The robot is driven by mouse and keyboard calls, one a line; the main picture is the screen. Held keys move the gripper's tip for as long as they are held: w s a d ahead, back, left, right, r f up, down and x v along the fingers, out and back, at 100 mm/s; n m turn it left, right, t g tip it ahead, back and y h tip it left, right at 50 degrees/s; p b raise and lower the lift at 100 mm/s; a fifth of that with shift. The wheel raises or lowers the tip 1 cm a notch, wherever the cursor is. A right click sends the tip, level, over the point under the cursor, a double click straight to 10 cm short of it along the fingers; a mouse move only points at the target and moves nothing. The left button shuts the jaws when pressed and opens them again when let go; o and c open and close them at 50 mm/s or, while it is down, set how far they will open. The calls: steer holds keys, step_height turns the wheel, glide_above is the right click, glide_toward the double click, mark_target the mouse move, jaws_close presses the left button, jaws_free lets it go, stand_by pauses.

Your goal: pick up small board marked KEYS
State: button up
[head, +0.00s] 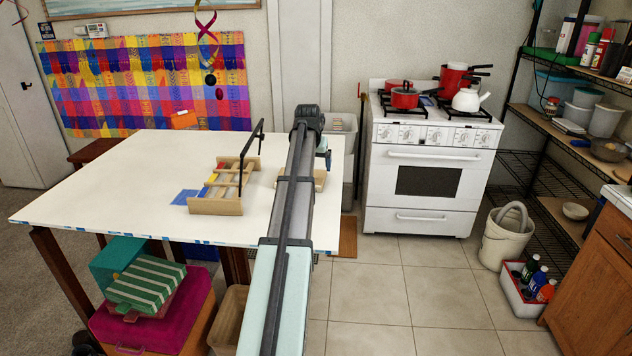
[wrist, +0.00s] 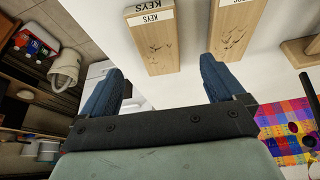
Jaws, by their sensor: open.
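I cannot tell which is the smaller. My gripper (wrist: 160,63) is open, its blue fingers spread, with nothing held between them. The left board's near end appears between the fingertips, apparently below them. In the head view, pieces of pale wood (head: 320,180) show beside my arm, which hides most of them and my fingers.
The table's left half is clear. A white stove (head: 430,185) stands beyond the table's right side.

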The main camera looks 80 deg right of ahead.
mark_target(316, 177)
steer(key=shift+x, duration=3.45)
steer(key=shift+s+d, duration=0.1)
steer(key=shift+s, duration=0.05)
steer(key=shift+c, duration=0.4)
steer(key=c, duration=1.1)
